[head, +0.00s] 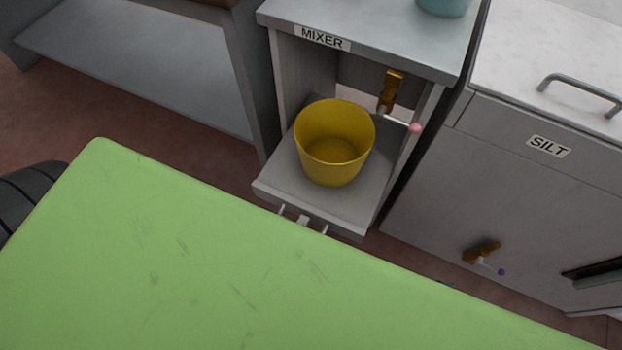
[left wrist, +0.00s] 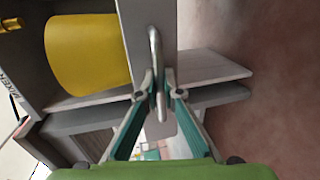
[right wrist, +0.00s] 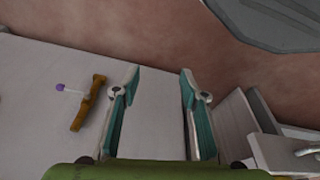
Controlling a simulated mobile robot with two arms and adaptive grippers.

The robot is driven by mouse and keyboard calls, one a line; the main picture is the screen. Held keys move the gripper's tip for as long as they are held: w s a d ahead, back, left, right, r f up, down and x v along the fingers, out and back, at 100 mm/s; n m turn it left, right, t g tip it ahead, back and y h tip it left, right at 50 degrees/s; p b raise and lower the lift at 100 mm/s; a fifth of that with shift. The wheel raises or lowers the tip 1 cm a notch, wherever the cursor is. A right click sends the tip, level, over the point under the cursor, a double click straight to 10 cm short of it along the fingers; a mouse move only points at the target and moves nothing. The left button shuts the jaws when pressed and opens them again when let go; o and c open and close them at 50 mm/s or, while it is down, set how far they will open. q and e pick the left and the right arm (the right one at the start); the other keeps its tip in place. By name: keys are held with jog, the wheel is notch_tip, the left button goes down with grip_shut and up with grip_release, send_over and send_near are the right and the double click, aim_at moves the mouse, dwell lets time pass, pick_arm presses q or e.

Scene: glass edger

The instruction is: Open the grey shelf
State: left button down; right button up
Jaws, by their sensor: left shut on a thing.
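The grey shelf (head: 272,177) sits low in the mixer cabinet (head: 360,48), its front standing out past the cabinet's side walls. A yellow bucket (head: 335,142) stands upright on it; the bucket also shows in the left wrist view (left wrist: 85,55). The shelf's metal handle (left wrist: 155,45) is on its front panel. My left gripper (left wrist: 159,88) is shut on this handle, one finger on each side. In the head view most of this gripper is hidden behind the green surface in the foreground. My right gripper (right wrist: 159,88) is open with nothing between its fingers.
A cabinet labelled SILT (head: 548,146) stands right of the mixer cabinet, with a brown valve (head: 482,252) on its front. Another brown valve (head: 391,90) hangs above the bucket. A grey table with a lower shelf (head: 140,65) stands to the left.

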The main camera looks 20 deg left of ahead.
pick_arm(q)
jog(key=shift+f+v, duration=0.2)
jog(key=shift+v, duration=0.7)
jog(key=shift+f+v, duration=0.15)
jog(key=shift+v, duration=0.7)
pick_arm(e)
jog(key=shift+s+f, duration=0.1)
jog(key=shift+f, duration=0.45)
pick_arm(q)
jog(key=shift+s, duration=0.1)
jog(key=c, duration=2.5)
grip_release()
jog(key=v, duration=1.2)
